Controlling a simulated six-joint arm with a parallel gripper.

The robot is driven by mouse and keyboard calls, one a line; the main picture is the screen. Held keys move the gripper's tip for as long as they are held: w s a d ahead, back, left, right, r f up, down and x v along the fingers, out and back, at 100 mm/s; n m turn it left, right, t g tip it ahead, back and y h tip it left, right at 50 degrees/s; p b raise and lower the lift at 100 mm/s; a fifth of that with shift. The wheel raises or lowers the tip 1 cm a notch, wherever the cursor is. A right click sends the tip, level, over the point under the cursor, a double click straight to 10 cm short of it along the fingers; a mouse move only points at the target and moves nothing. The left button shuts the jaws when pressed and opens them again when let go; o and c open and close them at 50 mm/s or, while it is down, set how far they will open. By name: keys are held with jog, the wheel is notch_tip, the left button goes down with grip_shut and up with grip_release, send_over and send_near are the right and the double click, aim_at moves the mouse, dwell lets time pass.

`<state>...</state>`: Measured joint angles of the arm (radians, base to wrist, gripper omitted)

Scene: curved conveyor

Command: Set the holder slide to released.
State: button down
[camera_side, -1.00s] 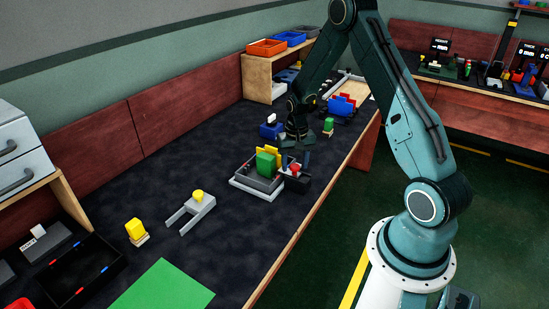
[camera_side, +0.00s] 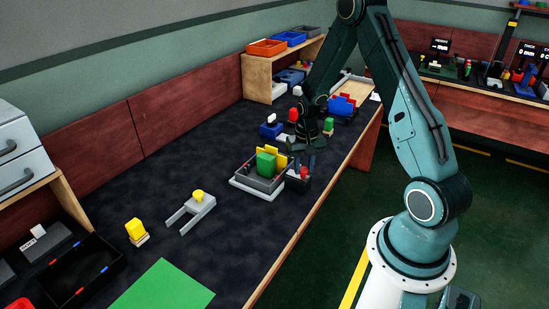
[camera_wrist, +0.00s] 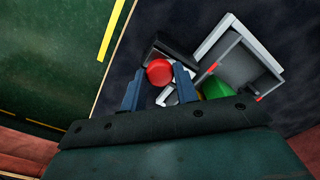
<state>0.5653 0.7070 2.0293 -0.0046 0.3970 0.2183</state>
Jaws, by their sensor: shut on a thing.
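The holder slide's red knob (camera_side: 304,172) stands on a dark block (camera_side: 298,184) at the right of a grey holder tray (camera_side: 248,186). My gripper (camera_side: 304,164) reaches down over the knob, with a finger on either side. In the wrist view the red knob (camera_wrist: 159,72) sits between my gripper's two blue fingers (camera_wrist: 159,78), which are shut on it. The dark block (camera_wrist: 166,50) shows beyond the knob. A green block (camera_side: 266,163) stands in the grey tray with yellow pieces (camera_side: 272,151) behind it. The slide's markings are not readable.
A grey forked piece with a yellow knob (camera_side: 198,196), a yellow block (camera_side: 135,229) and a green mat (camera_side: 163,288) lie left of the tray. Blue, red and green parts stand behind my gripper. The table's front edge runs close on the right.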

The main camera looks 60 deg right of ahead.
aim_at(305, 169)
jog(key=shift+s, duration=0.3)
jog(key=c, duration=1.1)
grip_release()
jog(key=shift+o, duration=0.2)
jog(key=shift+w, duration=0.1)
jog(key=shift+r, duration=0.15)
jog(key=shift+r, duration=0.55)
notch_tip(305, 169, up, 12)
jog(key=shift+r, duration=0.2)
